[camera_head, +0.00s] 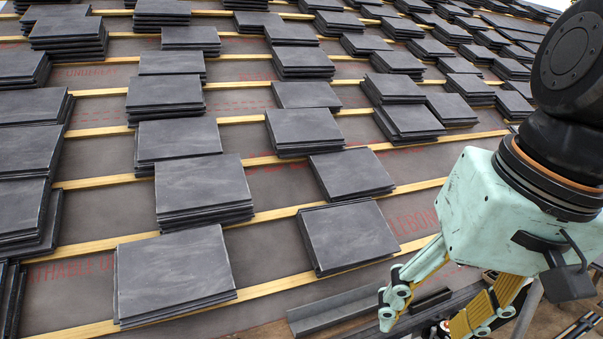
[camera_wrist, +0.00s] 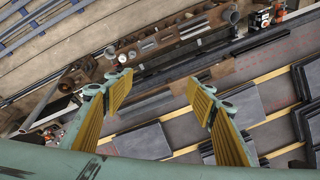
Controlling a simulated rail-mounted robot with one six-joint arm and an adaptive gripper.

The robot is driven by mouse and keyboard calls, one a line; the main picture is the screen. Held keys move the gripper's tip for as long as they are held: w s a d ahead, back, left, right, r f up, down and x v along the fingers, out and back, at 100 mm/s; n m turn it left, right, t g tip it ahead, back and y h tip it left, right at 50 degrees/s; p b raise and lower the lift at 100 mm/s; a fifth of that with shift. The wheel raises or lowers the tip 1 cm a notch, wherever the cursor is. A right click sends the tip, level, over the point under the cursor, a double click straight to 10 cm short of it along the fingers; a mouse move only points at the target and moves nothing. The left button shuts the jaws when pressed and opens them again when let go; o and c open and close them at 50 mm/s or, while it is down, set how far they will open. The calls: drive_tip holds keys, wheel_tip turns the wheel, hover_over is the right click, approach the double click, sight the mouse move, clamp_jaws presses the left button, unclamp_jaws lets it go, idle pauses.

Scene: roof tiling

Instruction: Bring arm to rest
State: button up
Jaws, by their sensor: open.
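My gripper (camera_wrist: 160,92) shows in the wrist view with its two yellow-padded fingers spread wide and nothing between them. The wrist view looks down past the fingers at the roof's lower edge and slate stacks (camera_wrist: 143,141).
Stacks of dark slates (camera_head: 174,272) lie across the roof on wooden battens (camera_head: 270,215) over grey underlay (camera_head: 95,212). A metal gutter-like channel (camera_head: 335,307) runs along the lower edge.

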drive_tip(key=s+d+n+h, duration=0.1)
drive_tip(key=s+d, duration=0.3)
drive_tip(key=s, duration=0.3)
drive_tip(key=shift+d+r+n+t+h, duration=0.2)
drive_tip(key=shift+r+n+t+h, duration=0.1)
drive_tip(key=shift+t+h, duration=0.1)
idle(1.0)
